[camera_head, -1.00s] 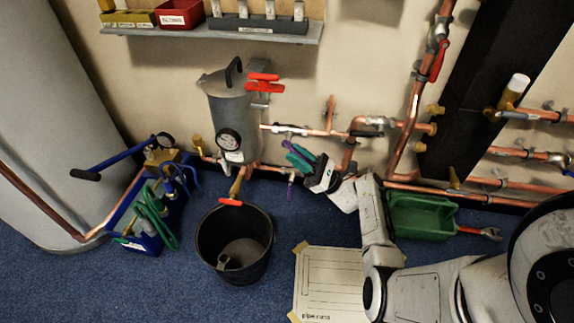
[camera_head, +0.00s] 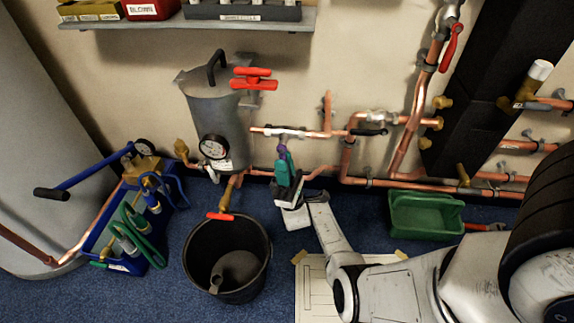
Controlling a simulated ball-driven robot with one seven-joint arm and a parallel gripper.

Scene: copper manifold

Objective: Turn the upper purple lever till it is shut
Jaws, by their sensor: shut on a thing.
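The upper purple lever (camera_head: 282,143) hangs below a valve on the upper copper pipe (camera_head: 308,133), right of the grey metal vessel. Only a small purple part shows above my gripper's fingers. My gripper (camera_head: 283,156) has teal fingers and a dark body. It comes up from below and is shut on the lever, which points roughly down from the pipe. Most of the lever is hidden by the fingers. No lower purple lever shows; my gripper covers part of the lower copper pipe.
The grey vessel (camera_head: 216,120) with a gauge and red handles stands left. A black bucket (camera_head: 190,262) and a blue manifold stand (camera_head: 92,246) are on the floor. A green tray (camera_head: 425,216) lies right. Black-handled and red-handled valves sit on pipes to the right.

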